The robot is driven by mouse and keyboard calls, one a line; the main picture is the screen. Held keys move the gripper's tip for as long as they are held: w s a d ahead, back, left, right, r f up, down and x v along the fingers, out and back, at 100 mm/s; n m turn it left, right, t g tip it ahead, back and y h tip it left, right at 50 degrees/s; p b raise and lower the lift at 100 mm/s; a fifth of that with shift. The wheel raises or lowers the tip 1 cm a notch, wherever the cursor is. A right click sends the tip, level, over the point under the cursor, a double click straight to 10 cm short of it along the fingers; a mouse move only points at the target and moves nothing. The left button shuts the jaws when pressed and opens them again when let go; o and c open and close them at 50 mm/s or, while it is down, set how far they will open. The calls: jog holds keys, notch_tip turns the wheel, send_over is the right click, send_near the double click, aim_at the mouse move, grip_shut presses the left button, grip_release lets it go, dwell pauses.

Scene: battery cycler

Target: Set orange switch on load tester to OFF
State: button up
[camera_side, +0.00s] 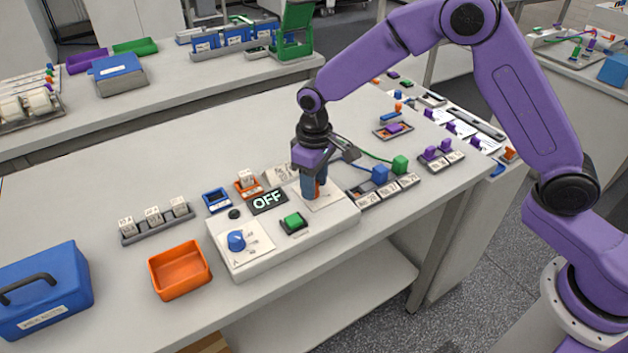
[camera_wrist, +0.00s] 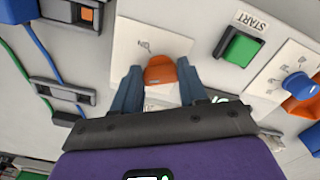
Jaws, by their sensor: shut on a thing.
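The load tester (camera_side: 262,259) is a pale box on the bench with a display (camera_side: 267,201) reading OFF. The orange switch (camera_wrist: 160,72) sits on a white plate at the tester's right end. In the side view it shows only as a sliver of orange between my fingers. My gripper (camera_wrist: 158,80) points down over it, with a blue finger on each side, shut on the switch. My gripper also shows in the side view (camera_side: 314,188). Which way the switch is set is hard to tell. Part of its plate is hidden by my gripper.
A green START button (camera_side: 293,222) and a blue knob (camera_side: 237,240) are on the tester left of my gripper. An orange bin (camera_side: 180,270) stands left of the tester. Battery holders with green and blue connectors (camera_side: 381,175) and cables lie close on the right.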

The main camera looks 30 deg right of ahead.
jog(key=shift+n, duration=1.1)
jog(key=shift+r, duration=0.1)
jog(key=o, duration=1.1)
jog(key=shift+c, duration=0.2)
notch_tip(320, 180, up, 17)
jog(key=shift+r, duration=0.2)
jog(key=s+d+f+n, duration=0.1)
jog(key=s+d, duration=0.4)
jog(key=s, duration=0.5)
jog(key=s+d+f+n, duration=0.2)
jog(key=s+d, duration=0.4)
jog(key=s, duration=0.5)
jog(key=s+d+f+n, duration=0.1)
jog(key=s+d+f, duration=0.2)
jog(key=s, duration=0.8)
jog(key=shift+s+d+f+n, duration=0.15)
jog(key=shift+d+f+n, duration=0.25)
jog(key=shift+d, duration=0.75)
